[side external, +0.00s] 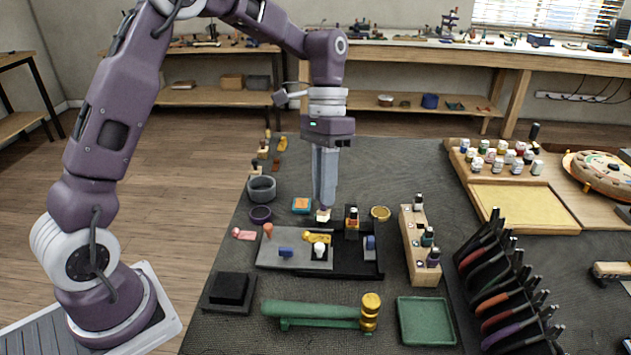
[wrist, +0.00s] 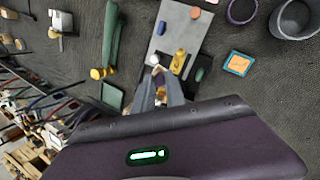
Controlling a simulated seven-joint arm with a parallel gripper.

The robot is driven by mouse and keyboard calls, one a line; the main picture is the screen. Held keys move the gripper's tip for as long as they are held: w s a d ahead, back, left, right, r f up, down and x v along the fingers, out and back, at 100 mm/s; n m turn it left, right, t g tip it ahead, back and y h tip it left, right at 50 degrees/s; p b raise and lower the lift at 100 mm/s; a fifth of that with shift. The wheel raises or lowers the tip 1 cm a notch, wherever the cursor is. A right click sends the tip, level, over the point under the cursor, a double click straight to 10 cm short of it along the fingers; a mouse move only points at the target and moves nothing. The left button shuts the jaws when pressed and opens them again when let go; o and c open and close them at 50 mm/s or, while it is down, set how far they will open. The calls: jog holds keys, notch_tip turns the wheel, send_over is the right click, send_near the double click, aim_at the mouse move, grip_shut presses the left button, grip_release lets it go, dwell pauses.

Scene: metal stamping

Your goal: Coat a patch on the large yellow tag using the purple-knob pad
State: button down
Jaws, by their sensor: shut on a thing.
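My gripper (side external: 323,207) is shut on a small pad with a pale cream end (side external: 323,216). A bit of purple shows between the fingertips, and the fingers hide most of the knob.
The grey plate (side external: 272,258) bears a blue piece (side external: 286,252), an orange cone (side external: 268,230) and a white-topped piece (side external: 319,252). The black tray (side external: 350,270) adjoins it.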

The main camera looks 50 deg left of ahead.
notch_tip(320, 180, down, 5)
jog(key=w+a, duration=0.2)
jog(key=shift+w+a, duration=0.15)
jog(key=shift+a, duration=0.15)
jog(key=shift+s+d, duration=0.25)
jog(key=shift+s, duration=0.9)
jog(key=shift+s+d, duration=0.5)
jog(key=shift+f, duration=0.5)
jog(key=shift+w+a, duration=1.1)
jog(key=shift+a, duration=0.05)
